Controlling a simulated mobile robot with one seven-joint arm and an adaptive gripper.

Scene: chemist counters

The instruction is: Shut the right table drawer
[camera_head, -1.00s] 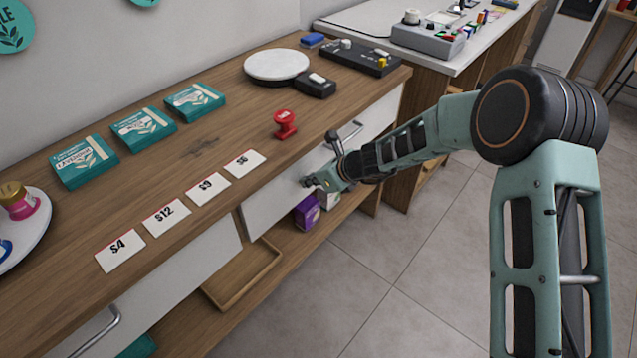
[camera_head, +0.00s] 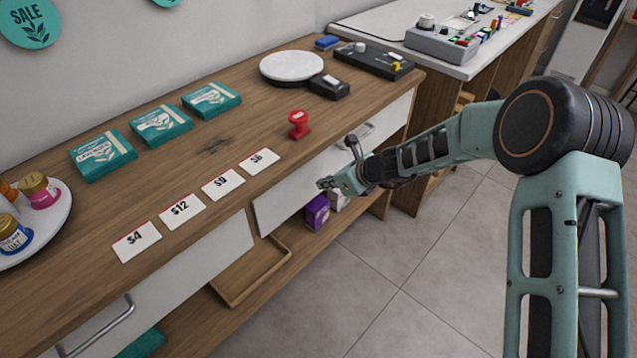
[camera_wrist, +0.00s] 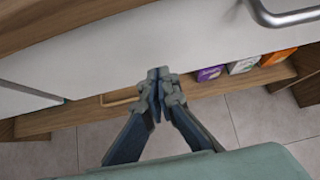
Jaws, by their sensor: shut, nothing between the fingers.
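The right table drawer has a white front (camera_head: 287,200) and a metal bar handle (camera_head: 367,130), partly hidden by my arm in the head view. In the wrist view its white front (camera_wrist: 130,52) spans the upper part, with the handle (camera_wrist: 285,15) at the top right. How far the drawer stands out is hard to tell; its top opening is not visible. My gripper (camera_head: 328,184) is shut and empty, with its fingertips (camera_wrist: 158,75) in front of the drawer face, left of the handle and near the lower edge. Whether they touch the face is unclear.
The wooden counter top holds a red stamp (camera_head: 299,124), price cards (camera_head: 222,184), teal boxes (camera_head: 160,124) and a round white plate (camera_head: 292,65). Below, a wooden tray (camera_head: 235,299) and a purple box (camera_head: 317,211) sit on the low shelf. The tiled floor (camera_head: 400,260) is open.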

